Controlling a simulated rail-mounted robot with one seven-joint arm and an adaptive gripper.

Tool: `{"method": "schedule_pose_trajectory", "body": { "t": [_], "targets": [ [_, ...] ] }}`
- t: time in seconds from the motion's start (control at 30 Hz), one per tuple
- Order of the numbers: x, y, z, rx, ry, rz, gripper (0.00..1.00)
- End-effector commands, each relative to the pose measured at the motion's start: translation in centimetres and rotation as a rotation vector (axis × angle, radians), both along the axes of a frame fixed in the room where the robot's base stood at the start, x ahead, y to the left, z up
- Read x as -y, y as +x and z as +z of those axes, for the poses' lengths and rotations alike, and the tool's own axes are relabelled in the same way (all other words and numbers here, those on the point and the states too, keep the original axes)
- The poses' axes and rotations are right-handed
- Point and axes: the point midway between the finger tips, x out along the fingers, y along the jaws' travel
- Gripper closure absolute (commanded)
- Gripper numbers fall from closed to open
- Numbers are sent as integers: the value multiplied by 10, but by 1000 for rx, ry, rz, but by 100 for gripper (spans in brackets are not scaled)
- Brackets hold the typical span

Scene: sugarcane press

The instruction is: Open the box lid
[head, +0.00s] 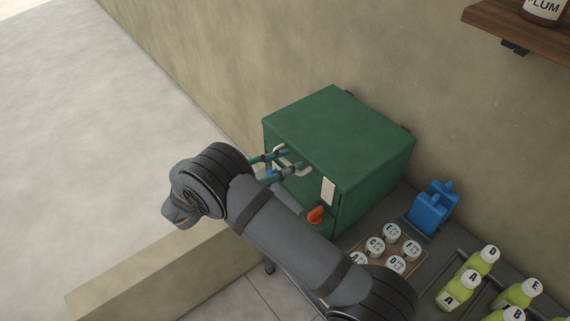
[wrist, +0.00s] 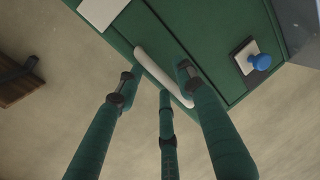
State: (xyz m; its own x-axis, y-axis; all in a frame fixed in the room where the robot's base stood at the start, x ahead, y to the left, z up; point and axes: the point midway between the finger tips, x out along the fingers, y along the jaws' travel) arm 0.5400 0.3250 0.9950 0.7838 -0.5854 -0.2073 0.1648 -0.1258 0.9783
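The green box (head: 375,185) stands against the wall, and its lid (head: 335,122) is closed. A white bar handle (wrist: 160,75) is on the box front, near the seam below the lid. In the head view the handle (head: 303,168) is partly hidden by my fingers. My three-fingered gripper (head: 278,163) is at the box front. In the wrist view my gripper (wrist: 160,85) has its fingers spread apart around the handle, with nothing clearly gripped. I cannot tell whether any finger touches the handle.
A white plate (head: 328,190) and a red-orange knob (head: 316,214) are on the box front. A blue knob (wrist: 261,62) shows in the wrist view. Lidded jars (head: 391,231), a blue item (head: 430,208) and green bottles (head: 470,280) stand to the right. A shelf (head: 520,35) is above.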

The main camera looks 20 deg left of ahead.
Motion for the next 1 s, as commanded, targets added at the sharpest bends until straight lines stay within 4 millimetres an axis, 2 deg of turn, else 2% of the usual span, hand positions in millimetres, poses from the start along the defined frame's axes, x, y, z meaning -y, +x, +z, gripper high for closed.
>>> {"method": "schedule_pose_trajectory", "body": {
  "t": [0.07,0.7,1.0],
  "targets": [
    [0,0,0,0,0,0,63],
    [0,-1,0,0,0,0,100],
    [0,-1,0,0,0,-1,100]
  ]
}}
